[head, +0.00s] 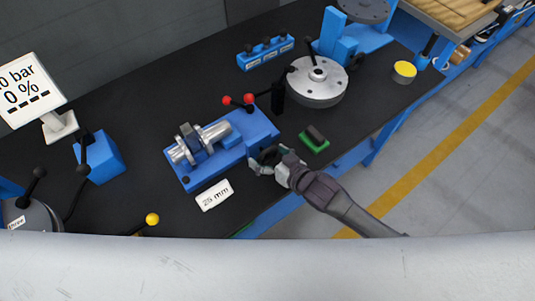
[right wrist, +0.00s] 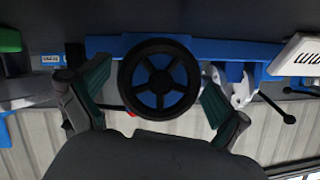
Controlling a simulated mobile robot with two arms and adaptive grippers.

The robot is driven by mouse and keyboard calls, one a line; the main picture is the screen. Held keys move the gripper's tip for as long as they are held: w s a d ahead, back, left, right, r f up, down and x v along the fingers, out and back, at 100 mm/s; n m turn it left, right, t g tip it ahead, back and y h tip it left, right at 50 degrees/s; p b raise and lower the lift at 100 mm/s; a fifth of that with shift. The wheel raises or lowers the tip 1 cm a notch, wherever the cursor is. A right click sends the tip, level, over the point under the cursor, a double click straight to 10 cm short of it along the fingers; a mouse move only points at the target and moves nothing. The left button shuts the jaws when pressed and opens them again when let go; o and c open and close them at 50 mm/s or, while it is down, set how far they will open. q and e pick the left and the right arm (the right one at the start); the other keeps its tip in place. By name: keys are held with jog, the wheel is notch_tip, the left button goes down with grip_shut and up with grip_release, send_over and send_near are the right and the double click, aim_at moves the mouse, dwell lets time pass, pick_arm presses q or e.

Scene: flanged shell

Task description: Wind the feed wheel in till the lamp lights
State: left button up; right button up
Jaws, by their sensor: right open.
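The feed wheel (right wrist: 160,84) is a black spoked handwheel on the end of a blue fixture (head: 240,138) that carries a silver flanged shell (head: 205,138). In the head view the wheel (head: 268,154) is partly hidden by my right gripper (head: 271,162). My right gripper is open, also seen in the right wrist view (right wrist: 154,76), with one finger on each side of the wheel. I cannot tell whether the fingers touch the rim. I cannot make out a lamp for certain. My left gripper is not in view.
A green block with a dark top (head: 314,140) lies right of the wheel. A round metal plate (head: 317,84) stands behind it. Two red-knobbed levers (head: 240,101) rise behind the fixture. A white "25 mm" card (head: 214,195) lies in front. A display (head: 30,88) stands at left.

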jog(key=c, duration=1.1)
jog(key=shift+o, duration=0.2)
jog(key=shift+s, duration=0.1)
